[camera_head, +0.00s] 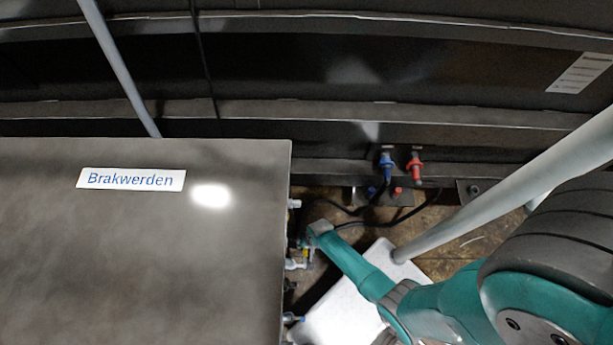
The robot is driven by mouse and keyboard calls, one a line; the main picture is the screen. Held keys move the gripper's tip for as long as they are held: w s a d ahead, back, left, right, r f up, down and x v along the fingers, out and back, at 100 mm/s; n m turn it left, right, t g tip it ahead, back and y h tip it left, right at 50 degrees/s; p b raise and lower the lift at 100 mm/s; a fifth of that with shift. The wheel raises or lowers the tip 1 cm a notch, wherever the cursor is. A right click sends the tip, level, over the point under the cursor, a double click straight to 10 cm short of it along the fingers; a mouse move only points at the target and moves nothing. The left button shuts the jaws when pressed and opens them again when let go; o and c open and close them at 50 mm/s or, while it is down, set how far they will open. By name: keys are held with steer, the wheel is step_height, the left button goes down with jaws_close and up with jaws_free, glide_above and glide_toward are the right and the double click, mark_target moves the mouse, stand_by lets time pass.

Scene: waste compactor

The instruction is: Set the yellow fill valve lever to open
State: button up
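A grey cabinet (145,260) labelled "Brakwerden" fills the lower left. Small fittings stick out along its right side, seen edge-on from above. A tiny yellow patch (309,254) shows among them, close to the end of my arm; it may be the yellow fill valve lever, but its position cannot be read. My teal arm reaches in from the lower right, and its wrist end is beside the cabinet's right side. My gripper (301,244) is only a small dark shape there, mostly hidden. I cannot tell whether its fingers are open or touch the lever.
A blue connector (386,163) and a red connector (415,167) with black hoses sit on the dark machine behind. A pale pipe (500,197) slants across the right. A white block (345,312) lies below my arm. Brown floor (440,247) shows between them.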

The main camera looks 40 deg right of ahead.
jaws_close()
